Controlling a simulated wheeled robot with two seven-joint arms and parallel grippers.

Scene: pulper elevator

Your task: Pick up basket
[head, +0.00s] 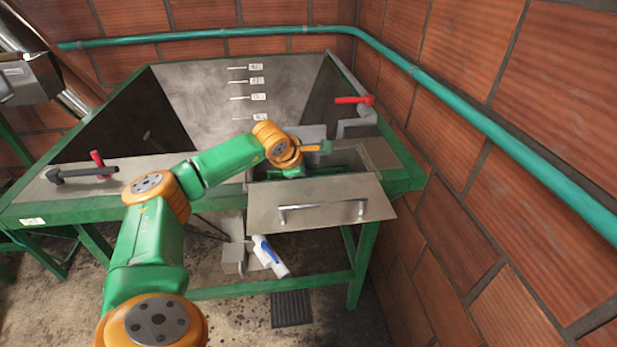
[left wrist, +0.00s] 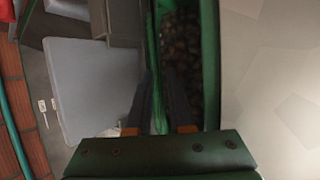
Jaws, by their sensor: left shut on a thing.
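The basket, seen as a green-rimmed container, sits low in the open metal compartment; its green edge (head: 335,171) shows in the head view. In the left wrist view its green rim (left wrist: 156,50) runs away from the camera, with dark brown lumpy contents or mesh beside it. My left gripper (head: 296,170) reaches down into the compartment; its wrist hides part of the basket. In the left wrist view the two dark fingers (left wrist: 160,77) straddle the near rim and are shut on it. My right gripper is not in view.
A metal flap with a handle (head: 322,209) is at the compartment's front. A large metal hopper (head: 190,95) stands behind left. A red-handled valve (head: 353,100) is at the back right. Brick walls and a teal pipe (head: 480,118) close off the right side.

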